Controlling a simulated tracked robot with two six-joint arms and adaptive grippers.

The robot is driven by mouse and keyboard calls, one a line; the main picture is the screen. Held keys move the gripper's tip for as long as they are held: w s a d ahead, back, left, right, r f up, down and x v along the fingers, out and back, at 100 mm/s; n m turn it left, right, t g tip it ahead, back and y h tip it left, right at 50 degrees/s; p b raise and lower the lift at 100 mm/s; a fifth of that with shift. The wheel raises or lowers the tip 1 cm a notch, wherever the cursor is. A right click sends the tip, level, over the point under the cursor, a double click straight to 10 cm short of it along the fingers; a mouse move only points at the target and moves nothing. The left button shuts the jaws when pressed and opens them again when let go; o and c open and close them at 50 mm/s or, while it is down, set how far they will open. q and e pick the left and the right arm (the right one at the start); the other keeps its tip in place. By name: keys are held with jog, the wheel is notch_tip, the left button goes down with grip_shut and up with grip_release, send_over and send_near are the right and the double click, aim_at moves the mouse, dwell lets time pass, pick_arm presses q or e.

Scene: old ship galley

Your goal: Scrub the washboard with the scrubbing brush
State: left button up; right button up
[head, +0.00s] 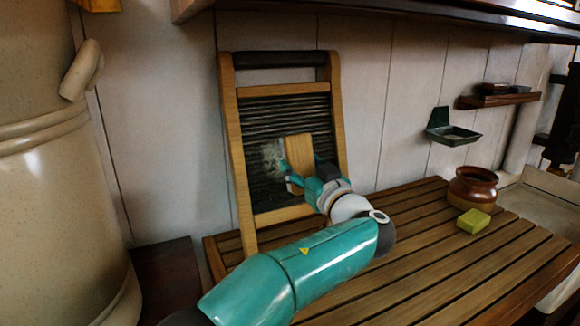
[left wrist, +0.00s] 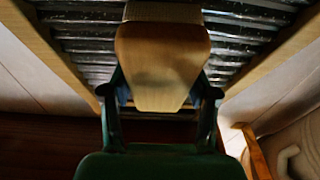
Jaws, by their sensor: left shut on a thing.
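The washboard (head: 232,150) leans upright against the wall on the slatted table, with a wooden frame and a dark ribbed panel (head: 285,107). A pale whitish patch (head: 271,158) shows on the ribs beside the brush. My left gripper (head: 301,178) is shut on the wooden scrubbing brush (head: 298,150) in front of the panel. In the left wrist view the brush (left wrist: 162,65) sits between the fingers of the gripper (left wrist: 162,105), with the ribs (left wrist: 85,45) behind it. The bristles are hidden, so contact cannot be told for sure. My right gripper is not in view.
On the slatted table (head: 400,290) stand a brown pot (head: 472,187) and a yellow-green block (head: 473,221) at the right. A green wall dish (head: 452,133) and a small shelf (head: 499,99) hang behind. A large cream vessel (head: 60,200) fills the left. A shelf hangs overhead.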

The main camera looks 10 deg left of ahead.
pick_arm(q)
jog(key=shift+w+d+r, duration=0.55)
jog(key=shift+w+d, duration=0.3)
jog(key=shift+w, duration=0.05)
jog(key=s+a+b, duration=0.1)
jog(key=b, duration=0.2)
jog(key=shift+a, duration=0.2)
jog(key=shift+s+a+r+b, duration=0.2)
jog(key=shift+s+a+b, duration=0.05)
jog(key=shift+b, duration=0.1)
